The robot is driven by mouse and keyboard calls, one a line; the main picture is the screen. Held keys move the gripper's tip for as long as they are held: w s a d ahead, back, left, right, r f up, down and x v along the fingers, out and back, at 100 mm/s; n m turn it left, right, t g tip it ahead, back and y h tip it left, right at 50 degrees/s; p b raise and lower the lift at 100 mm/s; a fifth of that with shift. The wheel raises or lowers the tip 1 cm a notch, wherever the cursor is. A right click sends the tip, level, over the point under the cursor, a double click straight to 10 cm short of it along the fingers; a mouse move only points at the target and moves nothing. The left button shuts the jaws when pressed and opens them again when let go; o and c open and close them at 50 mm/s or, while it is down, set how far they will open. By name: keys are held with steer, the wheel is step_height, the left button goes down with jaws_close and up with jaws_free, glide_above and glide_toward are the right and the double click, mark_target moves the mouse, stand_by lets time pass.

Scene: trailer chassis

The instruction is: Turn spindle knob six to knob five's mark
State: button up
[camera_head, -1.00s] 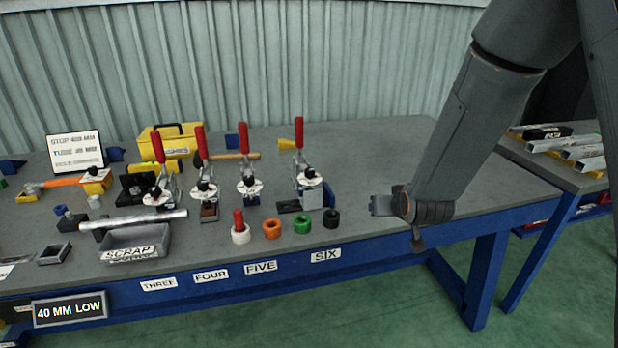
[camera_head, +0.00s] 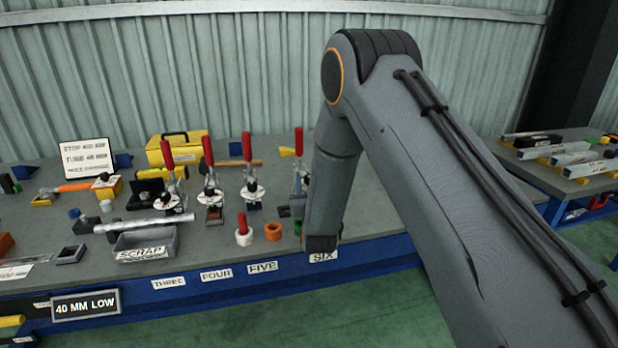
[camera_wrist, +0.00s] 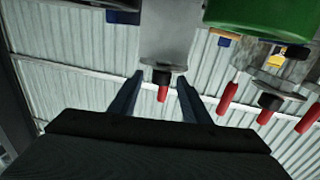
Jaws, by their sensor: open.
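Station six (camera_head: 299,180), with its red handle upright, is mostly hidden behind my arm in the head view. In the wrist view, whose picture is upside down, a black knob (camera_wrist: 161,78) with a pale disc (camera_wrist: 168,68) and red handle shows between the fingers of my open gripper (camera_wrist: 159,85). It looks like knob six; its mark is not readable, and the gap to the fingers cannot be told. Knob five (camera_head: 252,186) is a black knob over a white disc, left of six in the head view. My fingers are hidden in the head view.
A white ring with a red peg (camera_head: 243,236) and an orange ring (camera_head: 273,231) stand in front of the stations. A green ring (camera_wrist: 258,15) looms close in the wrist view. The SCRAP tray (camera_head: 146,243) is left. A second bench (camera_head: 570,180) stands right.

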mark_target(308, 176)
steer(key=shift+w+a, duration=0.15)
steer(key=shift+w, duration=0.65)
steer(key=shift+w+a, duration=0.15)
steer(key=shift+w, duration=0.6)
steer(key=c, duration=1)
steer(key=shift+d, duration=0.2)
steer(key=shift+c, duration=0.2)
